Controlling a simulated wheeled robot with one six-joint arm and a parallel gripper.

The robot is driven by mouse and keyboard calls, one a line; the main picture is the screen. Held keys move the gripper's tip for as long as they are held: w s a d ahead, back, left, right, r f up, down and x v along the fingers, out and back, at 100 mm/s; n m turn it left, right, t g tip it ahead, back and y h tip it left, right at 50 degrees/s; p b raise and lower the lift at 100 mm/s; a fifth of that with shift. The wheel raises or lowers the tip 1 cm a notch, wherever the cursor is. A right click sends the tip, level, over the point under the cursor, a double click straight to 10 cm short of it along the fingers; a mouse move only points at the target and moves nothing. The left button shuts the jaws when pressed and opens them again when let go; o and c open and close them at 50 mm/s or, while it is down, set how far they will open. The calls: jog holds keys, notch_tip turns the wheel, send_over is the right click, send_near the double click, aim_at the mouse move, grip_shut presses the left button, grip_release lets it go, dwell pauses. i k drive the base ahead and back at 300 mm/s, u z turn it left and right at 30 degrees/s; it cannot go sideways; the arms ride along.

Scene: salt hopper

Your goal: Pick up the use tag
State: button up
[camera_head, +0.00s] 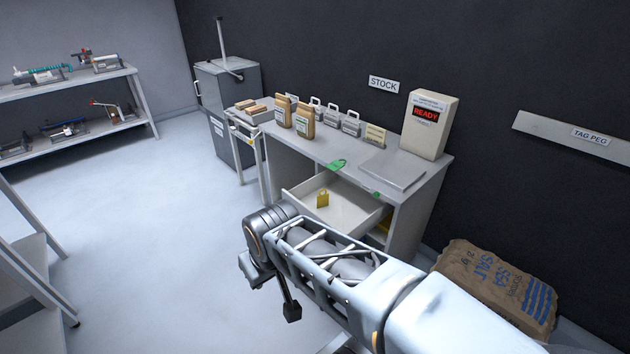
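A green tag (338,164) lies on the grey desk top (318,148), near its front edge. A yellow tag (322,198) stands or leans inside the open drawer (345,218) below. No lettering can be read on either, so I cannot tell which is the use tag. A small green piece (376,194) shows at the desk's front edge to the right. My gripper (273,297) is in front of the drawer and to its lower left, pointing down. Its dark fingers are apart with nothing seen between them, clear of both tags.
Paper bags (304,117), grey padlock-like items (350,123), a flat grey plate (393,169) and a READY box (427,125) stand on the desk. A salt sack (494,287) lies at right. A tag peg board (575,138) is on the wall.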

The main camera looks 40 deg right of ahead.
aim_at(335, 165)
jog(key=u, duration=0.3)
jog(key=i, duration=1.65)
jog(key=z, duration=1.65)
jog(key=i, duration=0.95)
jog(key=z, duration=1.1)
